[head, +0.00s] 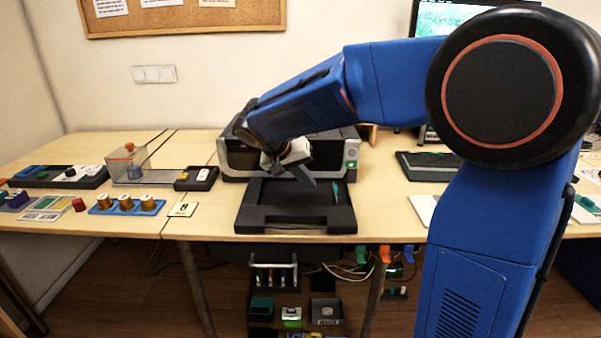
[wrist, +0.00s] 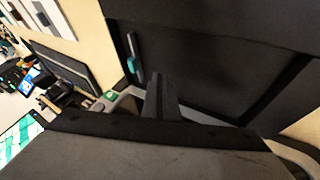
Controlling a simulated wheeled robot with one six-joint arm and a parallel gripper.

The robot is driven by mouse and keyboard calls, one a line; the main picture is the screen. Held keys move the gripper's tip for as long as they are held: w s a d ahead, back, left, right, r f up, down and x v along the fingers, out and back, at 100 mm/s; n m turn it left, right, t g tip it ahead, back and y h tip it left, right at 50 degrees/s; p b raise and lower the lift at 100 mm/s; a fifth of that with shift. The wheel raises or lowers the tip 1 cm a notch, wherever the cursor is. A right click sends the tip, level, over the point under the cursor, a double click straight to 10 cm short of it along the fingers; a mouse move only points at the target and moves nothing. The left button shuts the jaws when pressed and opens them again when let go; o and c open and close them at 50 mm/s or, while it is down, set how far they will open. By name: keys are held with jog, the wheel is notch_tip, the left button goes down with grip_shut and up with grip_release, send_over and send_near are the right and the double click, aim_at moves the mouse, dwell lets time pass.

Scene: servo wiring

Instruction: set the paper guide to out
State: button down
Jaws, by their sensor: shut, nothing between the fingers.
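The printer (head: 235,157) stands on the middle table, with a black paper tray (head: 295,226) reaching out in front of it. A small teal piece, which looks like the paper guide (head: 336,191), sits in a slot near the tray's right side. It also shows in the wrist view as a teal tab (wrist: 131,63) in a grey slot. My gripper (head: 309,181) is above the tray, left of the teal piece and apart from it. Its fingers (wrist: 161,92) are together and empty. I cannot tell which end of the slot is in or out.
A green button or label (head: 351,164) is on the printer's front right. Spools on a blue rack (head: 125,205) and a clear box (head: 127,170) stand to the left. A keyboard-like panel (head: 430,165) lies to the right. Shelves with small items are below the table.

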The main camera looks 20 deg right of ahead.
aim_at(334, 188)
jog(key=d, duration=0.1)
jog(key=d+f, duration=0.1)
jog(key=d, duration=0.2)
jog(key=shift+s+f, duration=0.15)
jog(key=shift+s, duration=0.2)
jog(key=shift+s+d, duration=0.1)
jog(key=shift+d, duration=0.25)
jog(key=shift+d, duration=0.15)
jog(key=shift+s+d, duration=0.25)
jog(key=shift+d, duration=0.4)
jog(key=shift+s+d, duration=0.25)
jog(key=shift+d, duration=0.35)
